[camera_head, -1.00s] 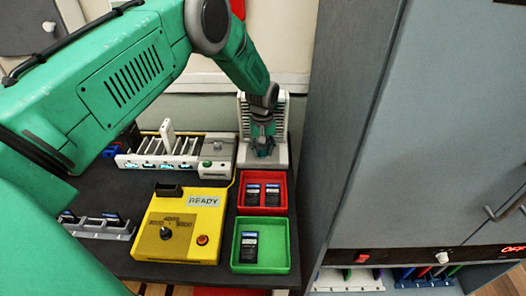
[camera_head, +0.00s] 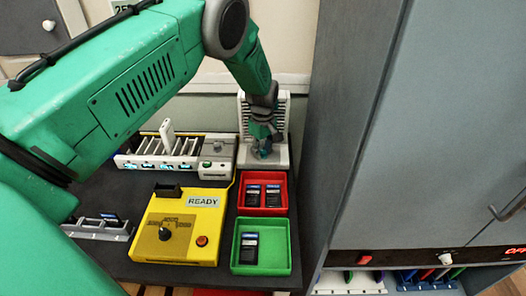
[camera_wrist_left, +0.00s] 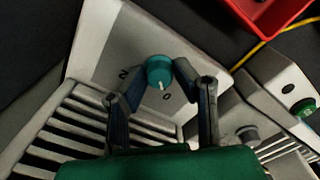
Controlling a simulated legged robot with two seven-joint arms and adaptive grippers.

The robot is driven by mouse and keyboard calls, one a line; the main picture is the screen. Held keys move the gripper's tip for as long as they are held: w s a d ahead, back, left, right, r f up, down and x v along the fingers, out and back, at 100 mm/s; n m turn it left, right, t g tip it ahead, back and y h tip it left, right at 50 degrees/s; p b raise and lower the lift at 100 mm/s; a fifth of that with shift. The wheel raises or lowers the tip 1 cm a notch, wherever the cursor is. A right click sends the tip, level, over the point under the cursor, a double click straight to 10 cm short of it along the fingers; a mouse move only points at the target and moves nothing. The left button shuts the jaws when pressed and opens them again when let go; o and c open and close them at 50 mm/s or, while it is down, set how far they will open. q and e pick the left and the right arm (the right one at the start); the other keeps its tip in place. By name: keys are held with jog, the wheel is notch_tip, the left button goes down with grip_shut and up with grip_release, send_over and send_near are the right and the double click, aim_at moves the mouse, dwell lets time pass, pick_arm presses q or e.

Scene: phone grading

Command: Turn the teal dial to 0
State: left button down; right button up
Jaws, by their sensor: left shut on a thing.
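The teal dial (camera_wrist_left: 159,70) sits on the grey face of a white, slatted unit (camera_wrist_left: 100,50), between my left gripper's fingers. A short white pointer line shows on the dial's lower side, towards the printed 0 (camera_wrist_left: 166,96); a printed 2 (camera_wrist_left: 124,73) is to the left. My left gripper (camera_wrist_left: 160,76) is shut on the dial, one finger on each side. In the head view my left gripper (camera_head: 262,148) reaches down at the white unit (camera_head: 281,158) at the back and largely hides the dial. My right gripper is not in view.
A red tray (camera_head: 263,212) with two phones and a green tray (camera_head: 284,265) with one phone lie in front. A yellow READY box (camera_head: 150,235) and a slotted white rack (camera_head: 125,160) stand left. A tall grey cabinet (camera_head: 365,150) bounds the right side.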

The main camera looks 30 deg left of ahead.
aim_at(264, 151)
pick_arm(q)
jog(key=shift+d, duration=0.1)
jog(key=c, duration=1.3)
grip_release()
notch_tip(264, 151, up, 12)
jog(key=shift+w+f, duration=0.1)
jog(key=shift+w, duration=0.05)
